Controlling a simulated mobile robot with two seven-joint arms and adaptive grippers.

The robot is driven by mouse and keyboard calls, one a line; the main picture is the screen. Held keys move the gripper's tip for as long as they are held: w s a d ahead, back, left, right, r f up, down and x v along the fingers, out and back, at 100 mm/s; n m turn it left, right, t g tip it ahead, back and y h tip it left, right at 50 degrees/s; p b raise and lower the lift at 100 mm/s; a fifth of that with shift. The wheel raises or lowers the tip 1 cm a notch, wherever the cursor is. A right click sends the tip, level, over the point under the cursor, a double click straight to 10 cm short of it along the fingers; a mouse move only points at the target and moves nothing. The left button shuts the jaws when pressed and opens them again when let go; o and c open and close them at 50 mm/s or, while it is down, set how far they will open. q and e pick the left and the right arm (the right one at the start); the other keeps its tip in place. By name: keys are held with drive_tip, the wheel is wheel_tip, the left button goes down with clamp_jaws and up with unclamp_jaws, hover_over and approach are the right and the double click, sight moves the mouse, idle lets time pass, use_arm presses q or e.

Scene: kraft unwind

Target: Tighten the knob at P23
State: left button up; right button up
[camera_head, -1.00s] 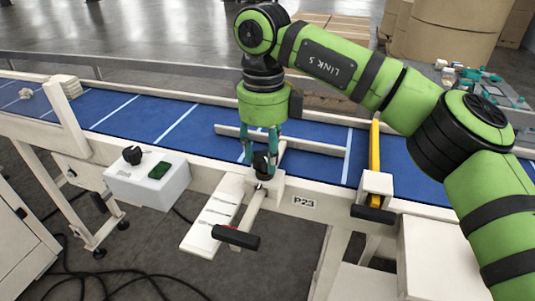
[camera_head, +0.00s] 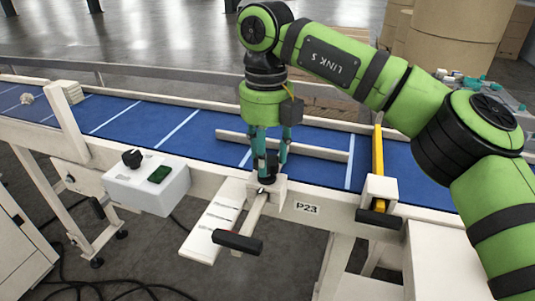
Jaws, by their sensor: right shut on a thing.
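The P23 label (camera_head: 306,208) is on the cream side rail of the blue conveyor. Just left of it, a bracket (camera_head: 279,186) on the rail carries a small black knob (camera_head: 266,182). My right gripper (camera_head: 268,174) points down from above, its teal fingers shut around the knob, which they partly hide. A bar with a black handle (camera_head: 237,242) runs from the bracket toward the front, beside a pale slotted plate (camera_head: 213,222). My left gripper is not in view.
A white control box (camera_head: 148,187) with a black knob and a green part hangs on the rail at left. A yellow bar (camera_head: 377,165) crosses the belt at right. A long guide bar (camera_head: 315,149) lies on the blue belt (camera_head: 190,133) behind my gripper.

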drive_tip(key=shift+w+r, duration=0.25)
drive_tip(key=shift+r, duration=0.15)
drive_tip(key=o, duration=1.1)
drive_tip(key=shift+o, duration=0.5)
drive_tip(key=shift+w+f, duration=0.25)
drive_tip(key=shift+f, duration=0.05)
drive_tip(key=shift+r, duration=0.15)
wheel_tip(320, 180, up, 12)
